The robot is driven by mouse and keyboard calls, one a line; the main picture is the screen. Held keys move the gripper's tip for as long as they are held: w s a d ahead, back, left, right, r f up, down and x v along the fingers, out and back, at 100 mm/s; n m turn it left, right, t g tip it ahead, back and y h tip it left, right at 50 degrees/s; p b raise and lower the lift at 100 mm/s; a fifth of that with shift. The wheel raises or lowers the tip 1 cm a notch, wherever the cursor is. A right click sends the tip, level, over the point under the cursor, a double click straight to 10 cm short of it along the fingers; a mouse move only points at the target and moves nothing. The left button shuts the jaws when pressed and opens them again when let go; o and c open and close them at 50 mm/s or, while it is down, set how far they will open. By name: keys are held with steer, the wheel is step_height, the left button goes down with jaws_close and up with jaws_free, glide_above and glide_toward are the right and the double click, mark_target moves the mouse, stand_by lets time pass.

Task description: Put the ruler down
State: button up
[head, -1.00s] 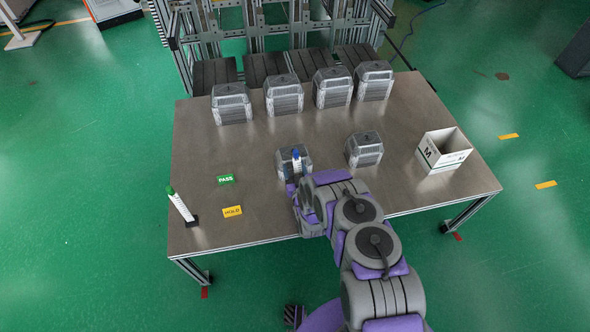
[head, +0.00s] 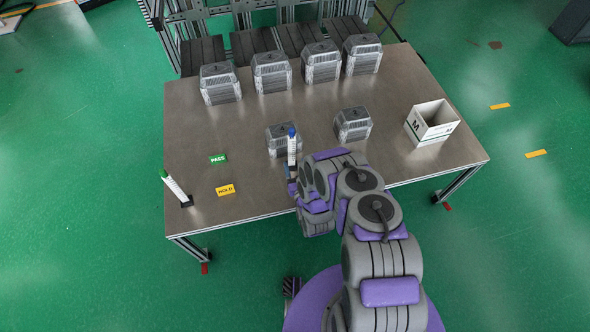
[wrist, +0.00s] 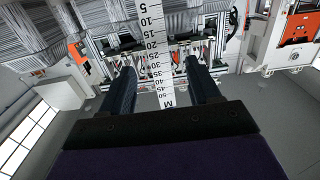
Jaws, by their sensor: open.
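A white ruler with a blue top end (head: 292,148) stands about upright near the table's front edge, in front of a grey ribbed box. In the wrist view the ruler (wrist: 157,65), with black numbers and an M, runs between my two dark fingers. My gripper (wrist: 158,85) is open, with a finger on each side of the ruler and visible gaps. In the head view my gripper (head: 292,178) is at the ruler's lower part, which is partly hidden. I cannot tell whether the ruler's foot touches the table.
The ribbed box (head: 284,142) behind the ruler is close. Another box (head: 352,125) is to its right, and several line the back. A white carton (head: 432,125) stands right. A green-topped white stick (head: 174,188), a PASS card (head: 218,159) and a HOLD card (head: 226,190) are left.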

steer(key=shift+p+v, duration=0.65)
steer(key=shift+v, duration=0.45)
steer(key=shift+a+r, duration=0.1)
steer(key=shift+a, duration=0.4)
